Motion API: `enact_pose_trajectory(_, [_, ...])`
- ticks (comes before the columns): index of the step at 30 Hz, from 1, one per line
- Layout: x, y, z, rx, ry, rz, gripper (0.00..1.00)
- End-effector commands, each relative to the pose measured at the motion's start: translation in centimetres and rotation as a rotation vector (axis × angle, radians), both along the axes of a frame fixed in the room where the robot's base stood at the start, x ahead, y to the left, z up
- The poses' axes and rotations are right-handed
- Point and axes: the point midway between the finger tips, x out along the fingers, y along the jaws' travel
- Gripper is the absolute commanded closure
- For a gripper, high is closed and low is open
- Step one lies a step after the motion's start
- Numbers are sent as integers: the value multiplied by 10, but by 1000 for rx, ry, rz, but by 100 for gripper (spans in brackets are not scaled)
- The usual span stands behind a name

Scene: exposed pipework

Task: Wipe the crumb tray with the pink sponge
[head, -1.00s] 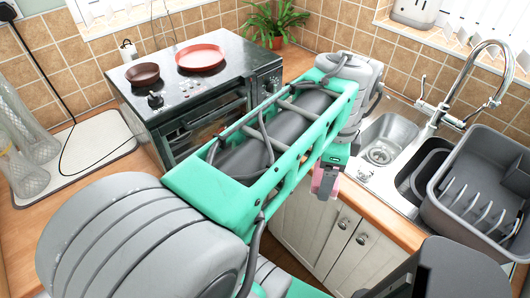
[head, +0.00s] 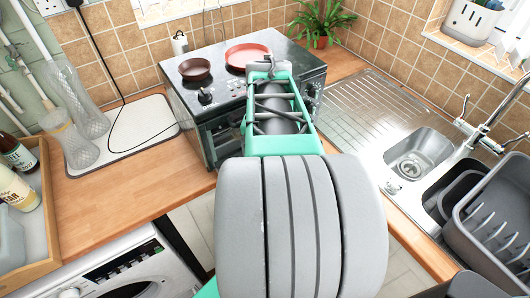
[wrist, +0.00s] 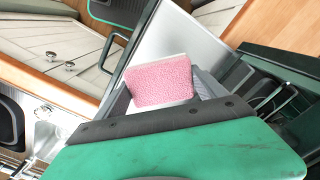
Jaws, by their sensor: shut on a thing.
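The pink sponge (wrist: 161,82) shows in the wrist view, with my gripper (wrist: 163,88) shut on it. A flat pale grey panel (wrist: 178,40) lies just beyond the sponge, beside the dark oven front; I cannot tell whether this is the crumb tray or whether the sponge touches it. In the head view the black countertop oven (head: 190,88) stands in the back corner. My arm reaches toward the oven's front and hides my gripper, the sponge and much of that front there.
Two shallow dishes, a brown one (head: 195,69) and a red one (head: 247,55), sit on the oven top. A sink (head: 419,153) and a grey dish rack (head: 492,212) are at right. A wooden tray (head: 45,225) with bottles is at left. Worktop (head: 140,185) in front is clear.

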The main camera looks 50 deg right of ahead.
Motion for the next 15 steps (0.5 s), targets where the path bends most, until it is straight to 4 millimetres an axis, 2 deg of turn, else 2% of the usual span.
enact_pose_trajectory(7, [2,3,-11,1,1,28,57])
enact_pose_trajectory(15, [1,1,-35,1,1,21,57])
